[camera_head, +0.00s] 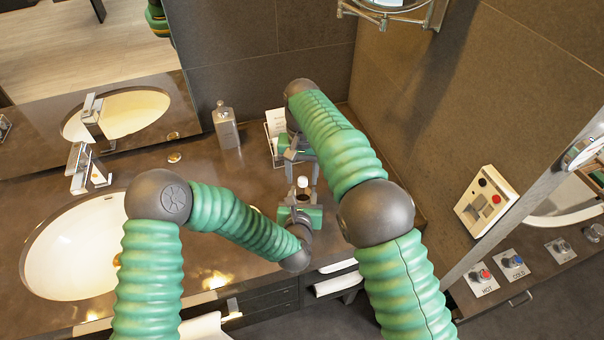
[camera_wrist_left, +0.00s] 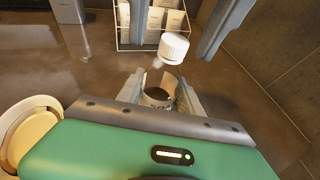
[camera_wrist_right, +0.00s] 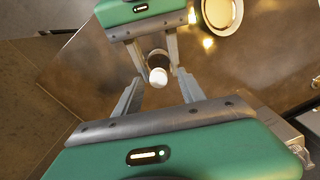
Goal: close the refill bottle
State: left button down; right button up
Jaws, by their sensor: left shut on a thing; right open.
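The refill bottle (camera_wrist_left: 158,95) stands between the fingers of my left gripper (camera_head: 302,196), which is shut on it. Its round open mouth shows in the left wrist view. A white ribbed cap (camera_wrist_left: 173,47) appears above and beyond the mouth, apart from it in that view. The cap also shows in the head view (camera_head: 302,182) and in front of the bottle in the right wrist view (camera_wrist_right: 158,76). My right gripper (camera_wrist_right: 158,88) is open, its fingers spread on either side of the cap with gaps. What supports the cap is unclear.
A wire rack with white cartons (camera_wrist_left: 150,22) stands behind, near the wall. A grey dispenser (camera_head: 226,126) stands left of it. A sink (camera_head: 70,250) with a tap is at the left. The counter between sink and grippers is mostly clear.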

notch_tip(320, 180, up, 7)
jog(key=shift+w+r, duration=0.15)
jog(key=shift+r, duration=0.05)
pick_arm(q)
jog(key=c, duration=0.7)
grip_release()
pick_arm(e)
jog(key=shift+f+b, duration=0.35)
pick_arm(q)
jog(key=p+v, duration=0.5)
jog(key=v, duration=1.1)
jog(key=shift+s+r, duration=0.1)
jog(key=shift+s, duration=0.25)
pick_arm(e)
notch_tip(320, 180, up, 5)
jog(key=shift+r, duration=0.2)
